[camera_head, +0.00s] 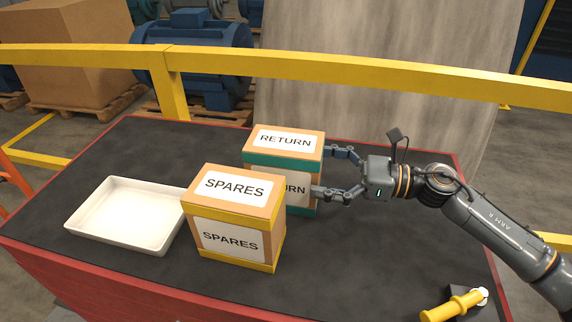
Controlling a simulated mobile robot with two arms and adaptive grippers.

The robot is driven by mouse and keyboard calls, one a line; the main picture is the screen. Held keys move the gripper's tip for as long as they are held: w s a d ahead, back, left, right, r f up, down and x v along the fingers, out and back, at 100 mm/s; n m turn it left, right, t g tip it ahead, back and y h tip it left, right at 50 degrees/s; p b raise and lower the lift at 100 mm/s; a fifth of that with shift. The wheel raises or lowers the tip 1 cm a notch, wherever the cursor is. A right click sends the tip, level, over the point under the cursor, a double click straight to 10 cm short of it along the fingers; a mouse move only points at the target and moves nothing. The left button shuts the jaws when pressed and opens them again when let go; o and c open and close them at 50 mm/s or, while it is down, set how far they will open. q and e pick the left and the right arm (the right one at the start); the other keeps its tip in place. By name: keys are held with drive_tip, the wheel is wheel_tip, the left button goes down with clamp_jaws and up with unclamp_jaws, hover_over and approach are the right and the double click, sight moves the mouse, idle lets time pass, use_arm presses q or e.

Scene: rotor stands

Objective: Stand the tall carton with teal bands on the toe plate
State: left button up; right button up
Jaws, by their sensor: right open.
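The carton with teal bands (257,160), labelled RETURN on its top and front, stands upright on the dark table top. The carton labelled SPARES hides part of its front and lower left. My right gripper (322,171) is open at the carton's right side. Its near finger overlaps the carton's front right edge in the picture, and its far finger is by the upper right edge. I cannot tell whether either finger touches the carton. My left gripper is out of view. I see nothing that I can clearly make out as a toe plate.
The SPARES carton (236,219) with yellow bands stands close in front. An empty white tray (126,238) lies to its left. A yellow-handled item (455,306) is at the front right. A yellow rail (330,81) runs behind the table. The table's back left is clear.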

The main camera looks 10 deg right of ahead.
sight(298, 166)
drive_tip(key=p+x, duration=0.1)
drive_tip(key=x, duration=0.1)
drive_tip(key=p+x, duration=0.1)
drive_tip(key=shift+a+r, duration=0.25)
drive_tip(key=shift+a, duration=0.15)
drive_tip(key=shift+w+a+f, duration=0.1)
drive_tip(key=shift+a+f, duration=0.1)
drive_tip(key=shift+a, duration=0.1)
drive_tip(key=shift+d, duration=0.1)
drive_tip(key=shift+c, duration=0.2)
drive_tip(key=c, duration=1.4)
drive_tip(key=shift+r, duration=0.1)
drive_tip(key=shift+c, duration=1.3)
